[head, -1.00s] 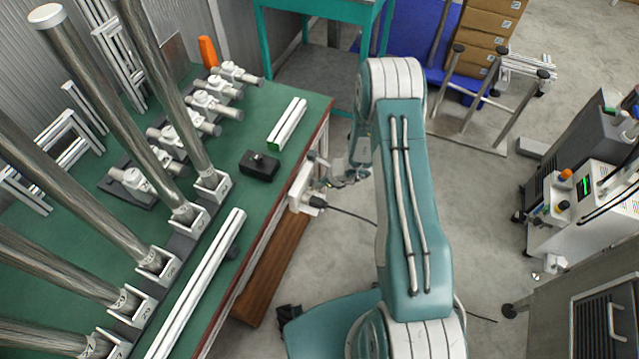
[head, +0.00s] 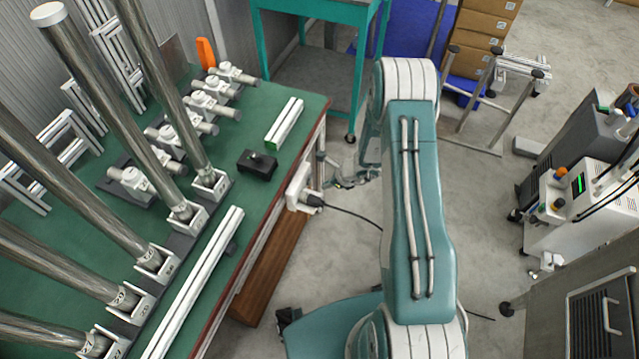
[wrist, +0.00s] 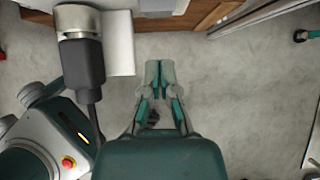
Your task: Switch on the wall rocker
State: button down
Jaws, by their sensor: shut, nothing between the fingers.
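A white box (head: 298,186) is fixed to the side of the green bench, with a dark plug (head: 313,201) and cable on it. In the wrist view the white box (wrist: 119,44) is at the upper left, beside the large dark plug (wrist: 82,62). I cannot make out a rocker on the box in either view. My gripper (head: 332,183) is just right of the box, apart from it and partly hard to see. In the wrist view my gripper (wrist: 160,66) has its fingertips together, empty, over the floor and right of the box.
The green bench (head: 258,210) holds steel tubes (head: 130,120), clamps and a small black box (head: 257,165). A black cable (head: 350,212) runs from the plug towards my arm. A teal frame table (head: 315,12) stands behind.

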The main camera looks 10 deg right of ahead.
jog(key=s+d+r, duration=0.5)
jog(key=d, duration=0.2)
jog(key=shift+r, duration=0.4)
jog(key=s+a+r+n, duration=0.25)
jog(key=r+n, duration=0.25)
jog(key=r, duration=0.4)
jog(key=s+a+r+n, duration=0.1)
jog(key=a+r+n, duration=0.25)
jog(key=r, duration=0.45)
jog(key=s+a+r+n, duration=0.25)
jog(key=r+n, duration=0.25)
jog(key=r, duration=0.4)
jog(key=s+r+n+t+h, duration=0.1)
jog(key=s+r+n+h, duration=0.4)
jog(key=s+r+n, duration=0.6)
jog(key=s+r, duration=0.1)
jog(key=s, duration=0.4)
jog(key=shift+s+r+n+h, duration=0.3)
jog(key=shift+r+n, duration=0.05)
jog(key=shift+r, duration=0.05)
